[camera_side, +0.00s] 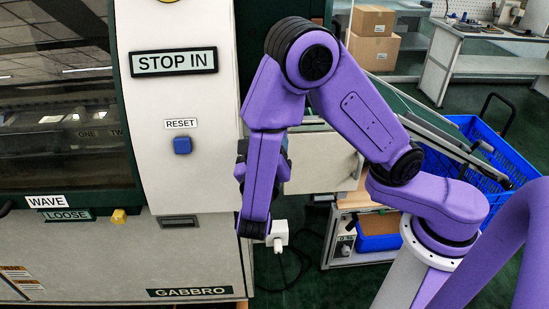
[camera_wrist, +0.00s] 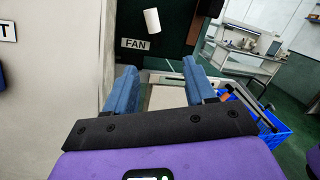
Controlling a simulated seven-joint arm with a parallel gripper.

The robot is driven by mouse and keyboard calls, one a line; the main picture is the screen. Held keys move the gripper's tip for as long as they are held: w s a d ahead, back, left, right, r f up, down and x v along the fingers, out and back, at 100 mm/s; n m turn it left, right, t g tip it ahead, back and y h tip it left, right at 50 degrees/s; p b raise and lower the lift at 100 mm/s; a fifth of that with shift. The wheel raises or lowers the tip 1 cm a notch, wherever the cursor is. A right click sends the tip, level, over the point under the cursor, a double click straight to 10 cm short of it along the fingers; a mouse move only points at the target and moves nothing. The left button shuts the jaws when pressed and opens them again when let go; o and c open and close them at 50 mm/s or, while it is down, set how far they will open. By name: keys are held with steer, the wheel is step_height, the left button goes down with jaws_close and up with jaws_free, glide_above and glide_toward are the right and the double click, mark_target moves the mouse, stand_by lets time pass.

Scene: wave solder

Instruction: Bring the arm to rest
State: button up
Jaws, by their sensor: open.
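My purple arm stands in front of the machine, with its elbow raised in the side view. My gripper shows in the wrist view (camera_wrist: 160,88) as two blue fingers spread wide apart with nothing held between them. In the side view the gripper is mostly hidden behind my forearm, with only dark blue edges showing beside it. A pale conveyor or panel surface (camera_wrist: 167,97) lies beyond the fingers in the wrist view. The fingers appear clear of it, though the exact distance cannot be told.
The machine's pale front carries a STOP IN sign (camera_side: 174,61) and a blue RESET button (camera_side: 182,146). A FAN label (camera_wrist: 135,44) and white cylindrical knob (camera_wrist: 152,21) are ahead in the wrist view. A blue crate (camera_side: 480,150), cardboard boxes (camera_side: 373,20) and a workbench (camera_side: 470,40) stand at right.

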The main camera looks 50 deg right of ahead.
steer(key=s+d+f+m+g+y, duration=0.4)
steer(key=s+d+m+g+y, duration=0.55)
steer(key=s+m, duration=0.3)
steer(key=s+a+r+m+g+y, duration=0.1)
steer(key=s+a+r+m+y, duration=0.1)
steer(key=s+a+m+y, duration=0.2)
steer(key=s+y, duration=0.2)
steer(key=s, duration=0.1)
steer(key=shift+s+y, duration=0.3)
steer(key=shift+y, duration=0.05)
